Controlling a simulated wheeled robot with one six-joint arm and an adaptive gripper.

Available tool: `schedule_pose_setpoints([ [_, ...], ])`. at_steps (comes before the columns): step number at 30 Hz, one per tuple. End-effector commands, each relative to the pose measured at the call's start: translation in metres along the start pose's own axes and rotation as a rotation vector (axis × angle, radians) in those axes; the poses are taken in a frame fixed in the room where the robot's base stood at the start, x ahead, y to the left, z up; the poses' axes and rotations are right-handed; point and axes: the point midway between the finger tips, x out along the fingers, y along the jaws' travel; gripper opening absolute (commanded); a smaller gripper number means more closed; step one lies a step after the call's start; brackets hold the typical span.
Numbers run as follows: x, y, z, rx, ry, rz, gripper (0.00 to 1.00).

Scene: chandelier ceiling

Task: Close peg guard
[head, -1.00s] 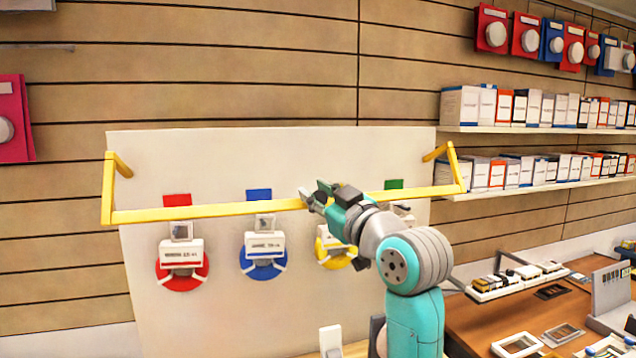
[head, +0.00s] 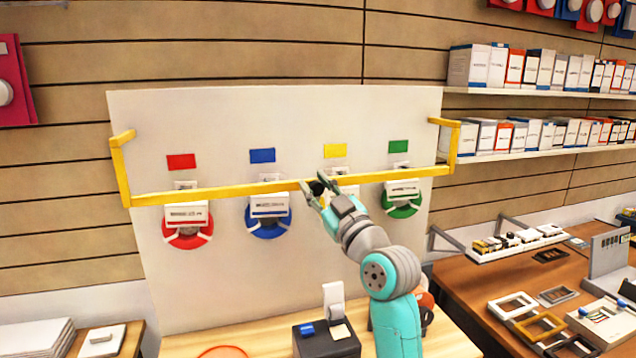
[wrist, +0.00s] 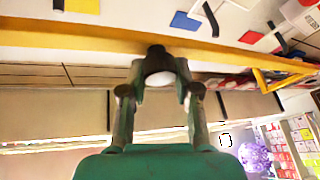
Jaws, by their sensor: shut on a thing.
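The peg guard is a yellow bar (head: 230,190) with a short side arm at each end, set in front of a white board (head: 300,120). The bar crosses in front of the pegs, below the colour patches and just above or over the tops of the hanging packs. My gripper (head: 316,190) is shut on the bar near its middle. In the wrist view the yellow bar (wrist: 80,38) runs across, with a dark knob (wrist: 157,52) between the fingers (wrist: 160,85). The red (head: 187,230), blue (head: 268,218) and green (head: 402,200) hanging items show; the yellow one is mostly hidden by my gripper.
Shelves of boxes (head: 540,70) stand at the right. A wooden table with trays (head: 525,310) is at the lower right. A dark box with a white upright piece (head: 327,340) stands on the light bench below the board. Space in front of the board's left half is clear.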

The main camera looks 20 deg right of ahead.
Motion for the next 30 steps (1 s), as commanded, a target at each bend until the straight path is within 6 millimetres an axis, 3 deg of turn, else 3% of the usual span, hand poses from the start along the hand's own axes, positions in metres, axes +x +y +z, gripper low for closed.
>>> schedule_pose_setpoints([
  [1, 0.0005, -0.0019, 0.0076, 0.004, -0.013, -0.004, 0.0],
  [13, 0.001, -0.0032, 0.0109, 0.005, -0.019, -0.007, 0.0],
  [14, 0.001, -0.0033, 0.011, 0.005, -0.019, -0.007, 0.39],
  [16, 0.001, -0.0032, 0.011, 0.005, -0.019, -0.007, 0.56],
  [30, -0.0009, -0.0018, 0.0066, 0.003, -0.01, -0.004, 0.56],
])
